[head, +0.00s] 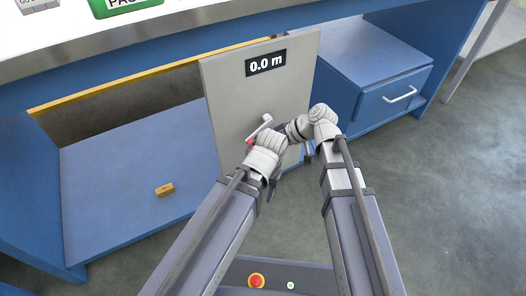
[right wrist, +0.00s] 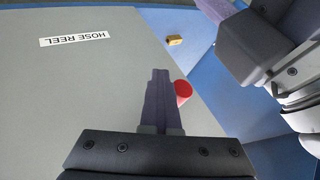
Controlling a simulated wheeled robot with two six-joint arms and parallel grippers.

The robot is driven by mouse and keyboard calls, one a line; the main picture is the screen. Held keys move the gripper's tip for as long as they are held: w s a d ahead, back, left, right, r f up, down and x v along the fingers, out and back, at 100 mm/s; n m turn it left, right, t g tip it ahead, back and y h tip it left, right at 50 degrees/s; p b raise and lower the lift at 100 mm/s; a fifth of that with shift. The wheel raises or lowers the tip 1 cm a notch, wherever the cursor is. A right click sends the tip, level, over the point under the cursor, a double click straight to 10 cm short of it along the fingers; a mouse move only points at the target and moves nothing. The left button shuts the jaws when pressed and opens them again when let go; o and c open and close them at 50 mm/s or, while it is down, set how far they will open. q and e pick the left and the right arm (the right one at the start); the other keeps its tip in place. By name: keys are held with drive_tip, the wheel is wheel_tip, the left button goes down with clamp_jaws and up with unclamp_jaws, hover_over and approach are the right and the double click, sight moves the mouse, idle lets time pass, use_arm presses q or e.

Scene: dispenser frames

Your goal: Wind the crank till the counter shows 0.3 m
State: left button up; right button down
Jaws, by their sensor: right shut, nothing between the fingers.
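The grey panel (head: 225,95) carries a black counter (head: 265,64) that reads 0.0 m. Below it is a crank with a pale arm (head: 261,125) and a red knob (head: 250,141). My right gripper (head: 297,129) is right of the crank in the head view. In the right wrist view its fingers (right wrist: 158,98) are shut and empty, and the red knob (right wrist: 183,92) shows just beside them; contact cannot be told. My left gripper (right wrist: 216,10) is partly in the right wrist view; its wrist (head: 262,162) is below the knob in the head view. Its jaw opening is unclear.
A small yellow-brown block (head: 164,189) lies on the blue shelf (head: 110,170) to the left. A blue drawer cabinet (head: 385,105) stands to the right. The bench top edge (head: 200,28) runs above the panel. A HOSE REEL label (right wrist: 74,39) is on the panel.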

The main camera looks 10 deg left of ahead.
sight(254, 144)
drive_tip(key=shift+s+a+r, duration=0.3)
drive_tip(key=shift+a, duration=0.05)
drive_tip(key=shift+s+a+r, duration=0.1)
drive_tip(key=shift+a+r, duration=0.05)
idle(0.4)
drive_tip(key=shift+y, duration=0.3)
drive_tip(key=shift+s+a+r+m+g+y+b, duration=0.2)
drive_tip(key=shift+a+r+g+y+b, duration=0.05)
drive_tip(key=shift+r+g+y+b, duration=0.25)
drive_tip(key=shift+s+a+r+m+g+y+b, duration=0.2)
drive_tip(key=shift+r+g+y+b, duration=0.2)
drive_tip(key=shift+y+b, duration=0.2)
drive_tip(key=shift+a+r+m+g+y+b, duration=0.15)
drive_tip(key=shift+r+m+g+y+b, duration=0.25)
drive_tip(key=shift+r+y+b, duration=0.55)
drive_tip(key=shift+r+y, duration=0.1)
drive_tip(key=shift+y, duration=0.25)
